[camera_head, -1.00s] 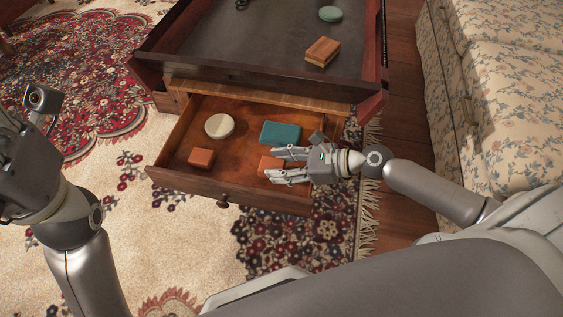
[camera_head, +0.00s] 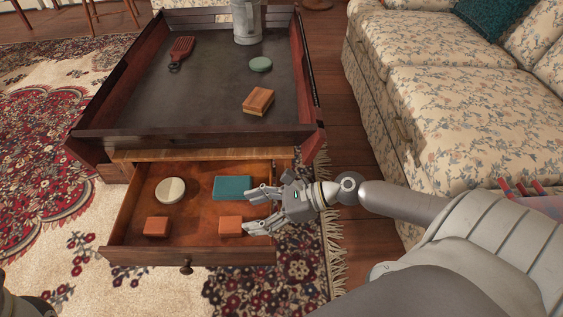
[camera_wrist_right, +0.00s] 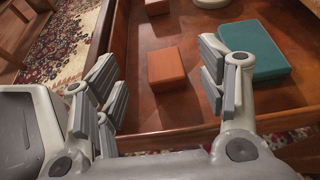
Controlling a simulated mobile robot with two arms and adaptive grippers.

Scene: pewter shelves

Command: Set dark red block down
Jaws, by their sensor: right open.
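A reddish block (camera_head: 230,226) rests on the drawer floor at the front right. It looks more orange-red than dark red. My right gripper (camera_head: 250,212) is open at its right side. In the right wrist view the block (camera_wrist_right: 165,68) lies flat between the spread fingers (camera_wrist_right: 157,58), with a gap on both sides. A similar reddish block (camera_head: 156,227) sits at the drawer's front left. My left gripper is out of view.
The open wooden drawer (camera_head: 190,257) also holds a teal box (camera_head: 232,187) and a cream disc (camera_head: 170,190). The table tray above (camera_head: 200,100) carries a wooden block (camera_head: 258,101), green disc (camera_head: 261,64), brush (camera_head: 181,50) and grey canister (camera_head: 247,22). A floral sofa (camera_head: 460,110) stands right.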

